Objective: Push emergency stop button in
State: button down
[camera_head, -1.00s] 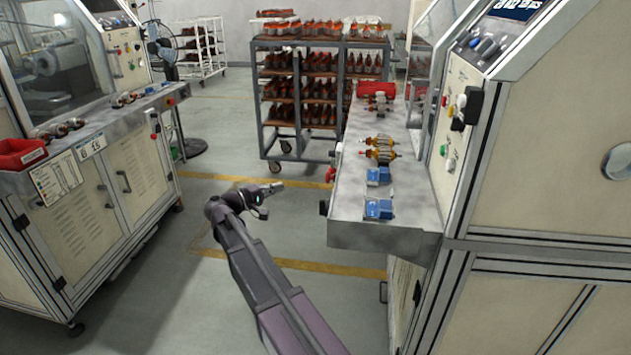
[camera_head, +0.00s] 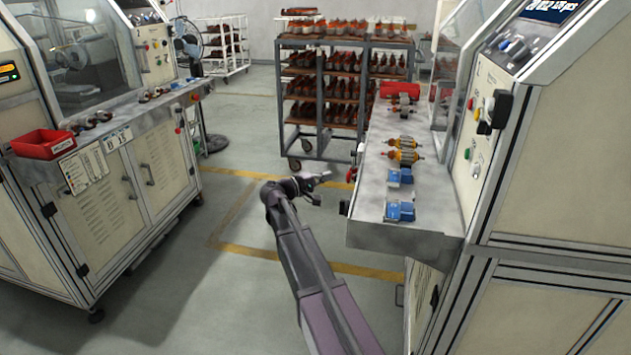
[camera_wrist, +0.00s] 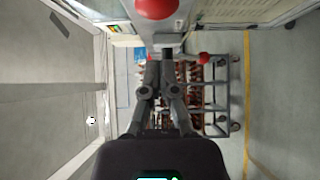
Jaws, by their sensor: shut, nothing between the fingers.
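A red round button (camera_head: 351,175) sits on the left side of the right machine's steel worktable. A darker knob (camera_head: 343,208) sits nearer on the same side. I cannot tell for certain which is the emergency stop. My gripper (camera_head: 325,177) is shut and empty, just left of the worktable edge and apart from both knobs. Its closed fingertips (camera_wrist: 160,60) show below the large red button in the wrist view.
The right worktable (camera_head: 395,235) holds blue parts (camera_head: 399,211), wound armatures (camera_head: 404,150) and a red bin (camera_head: 399,90). The right control panel has several buttons (camera_head: 489,104). A loaded rack (camera_head: 345,60) stands behind. The left machine has a red tray (camera_head: 42,144). Floor between the machines is clear.

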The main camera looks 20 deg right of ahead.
jog(key=shift+s+d, duration=0.6)
jog(key=shift+d, duration=0.15)
jog(key=shift+s+d, duration=0.55)
jog(key=shift+d, duration=0.2)
jog(key=shift+d, duration=0.1)
jog(key=shift+s+d, duration=0.65)
jog(key=shift+d, duration=0.2)
jog(key=shift+a, duration=0.1)
jog(key=a, duration=1.3)
jog(key=shift+w+a, duration=0.25)
jog(key=shift+w, duration=0.15)
